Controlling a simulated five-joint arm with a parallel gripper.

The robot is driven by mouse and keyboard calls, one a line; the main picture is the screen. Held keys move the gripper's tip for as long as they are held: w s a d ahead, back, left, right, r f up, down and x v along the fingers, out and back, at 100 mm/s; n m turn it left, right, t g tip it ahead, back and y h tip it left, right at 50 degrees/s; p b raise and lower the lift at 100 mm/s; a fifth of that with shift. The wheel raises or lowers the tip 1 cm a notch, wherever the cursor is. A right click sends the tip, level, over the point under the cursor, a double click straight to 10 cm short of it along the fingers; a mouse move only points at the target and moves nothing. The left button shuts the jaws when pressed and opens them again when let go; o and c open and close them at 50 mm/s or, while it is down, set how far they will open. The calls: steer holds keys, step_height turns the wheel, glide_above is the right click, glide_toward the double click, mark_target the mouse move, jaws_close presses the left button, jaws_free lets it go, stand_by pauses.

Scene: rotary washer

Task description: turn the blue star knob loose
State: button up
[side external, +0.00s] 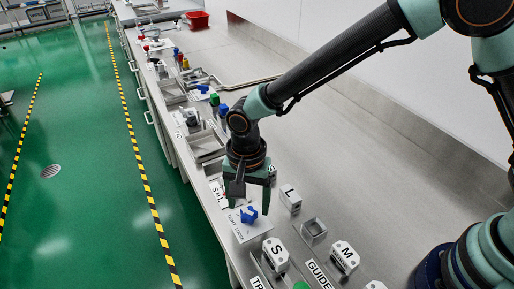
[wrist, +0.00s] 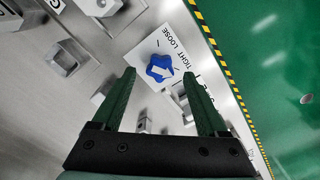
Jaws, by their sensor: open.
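The blue star knob (side external: 249,214) sits on a white plate (side external: 247,230) marked TIGHT and LOOSE near the bench's front edge. In the wrist view the knob (wrist: 160,67) has a white arrow on its top and lies ahead of the fingertips, near the line between them. My gripper (side external: 250,207) points down just above the knob in the side view. In the wrist view my gripper (wrist: 158,72) is open, with its two green fingers well apart and nothing between them. I cannot tell the exact gap between fingertips and knob.
White blocks marked S (side external: 275,254), L (side external: 290,198) and M (side external: 344,256) stand nearby on the steel bench. A small grey open box (side external: 313,231) stands right of the knob. A green item (side external: 301,286) shows at the bottom edge. Bare bench lies toward the wall.

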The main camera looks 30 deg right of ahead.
mark_target(249, 217)
steer(key=shift+f, duration=1.25)
jaws_close()
